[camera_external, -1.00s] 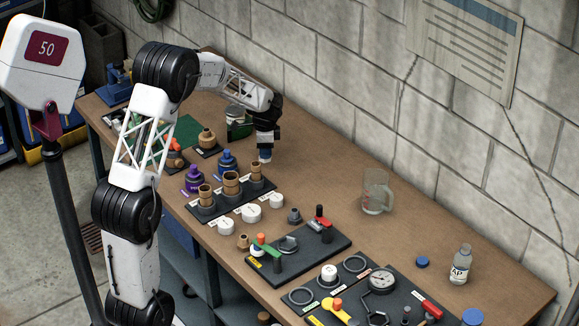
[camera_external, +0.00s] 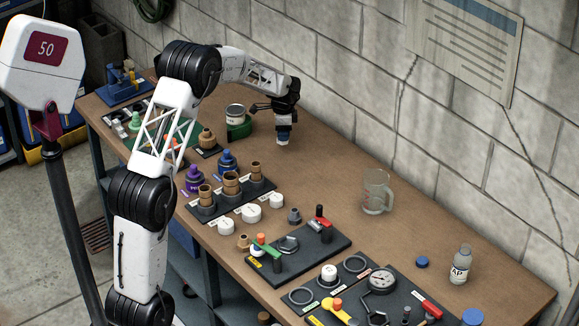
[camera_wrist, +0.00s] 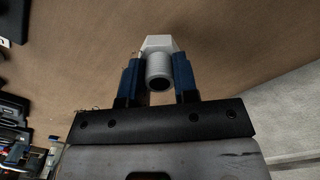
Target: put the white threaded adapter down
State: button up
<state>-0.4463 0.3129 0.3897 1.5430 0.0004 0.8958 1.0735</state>
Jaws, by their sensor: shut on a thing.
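The white threaded adapter (camera_wrist: 158,64) shows in the wrist view, with a threaded round end with a dark bore toward the camera and a wider, angular body beyond it. My gripper (camera_wrist: 158,80) has its two blue fingers shut on the adapter, one on each side. In the external view my gripper (camera_external: 284,134) points down over the bare brown bench near the back wall. A small pale tip of the adapter (camera_external: 283,143) shows below the fingers. I cannot tell whether it touches the bench.
A glass mug (camera_external: 376,192) stands to the right on the bench (camera_external: 325,180). A black holder with brown fittings (camera_external: 231,200), blue bottle (camera_external: 228,163) and white caps (camera_external: 251,214) lie to the front left. A can (camera_external: 235,114) stands behind left.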

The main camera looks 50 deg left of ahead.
jog(key=shift+w+a+f, duration=0.1)
jog(key=shift+w+a, duration=0.25)
jog(key=shift+w, duration=0.4)
jog(key=shift+w+a, duration=0.1)
jog(key=shift+w, duration=0.15)
jog(key=shift+w+f, duration=0.1)
jog(key=shift+f, duration=1.7)
jog(key=shift+f, duration=0.15)
jog(key=o, duration=0.9)
notch_tip(320, 180, up, 12)
jog(key=shift+r, duration=0.15)
